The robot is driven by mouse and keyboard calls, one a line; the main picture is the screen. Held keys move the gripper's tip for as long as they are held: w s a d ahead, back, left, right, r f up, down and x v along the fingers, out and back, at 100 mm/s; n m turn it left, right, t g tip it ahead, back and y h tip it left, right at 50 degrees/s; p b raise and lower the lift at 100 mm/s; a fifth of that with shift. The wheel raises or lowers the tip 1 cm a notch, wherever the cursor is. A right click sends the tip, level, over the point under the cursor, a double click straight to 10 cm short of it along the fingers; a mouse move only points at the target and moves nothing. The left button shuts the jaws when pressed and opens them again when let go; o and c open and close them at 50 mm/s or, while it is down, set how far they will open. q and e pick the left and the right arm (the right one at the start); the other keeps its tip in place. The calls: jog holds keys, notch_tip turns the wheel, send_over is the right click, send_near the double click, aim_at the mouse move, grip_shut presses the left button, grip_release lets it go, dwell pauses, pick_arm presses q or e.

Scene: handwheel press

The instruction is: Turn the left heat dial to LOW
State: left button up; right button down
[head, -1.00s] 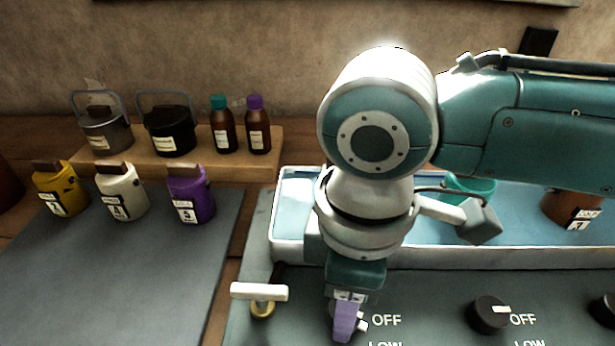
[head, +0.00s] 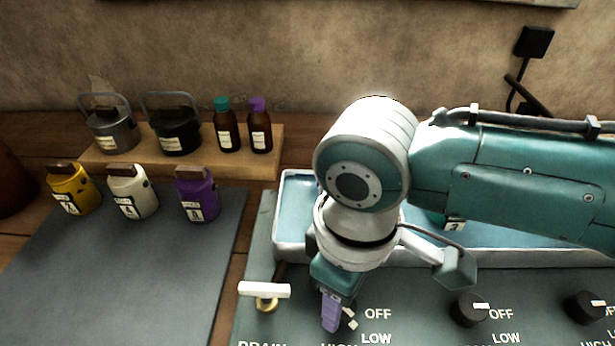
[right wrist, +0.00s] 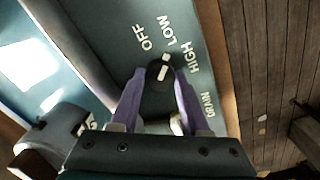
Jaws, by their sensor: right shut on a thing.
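The left heat dial (right wrist: 154,98) is a dark knob with a white mark, on the grey-green panel (right wrist: 213,40). My right gripper (right wrist: 152,76) has its two purple fingers on either side of this dial and is shut on it. In the right wrist view the white mark lies between the fingertips and points roughly toward the word LOW (right wrist: 180,32), with OFF to its left and HIGH to its right. In the head view my right gripper (head: 332,312) covers most of the dial. My left gripper is not in view.
Two more dark dials (head: 468,310) (head: 583,308) sit to the right on the panel. A white-handled drain valve (head: 264,290) is close left of my gripper. A blue basin (head: 290,215) lies behind.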

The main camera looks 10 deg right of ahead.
jog(key=shift+c, duration=1.9)
grip_release()
notch_tip(320, 180, up, 10)
jog(key=p, duration=0.1)
jog(key=shift+p, duration=0.35)
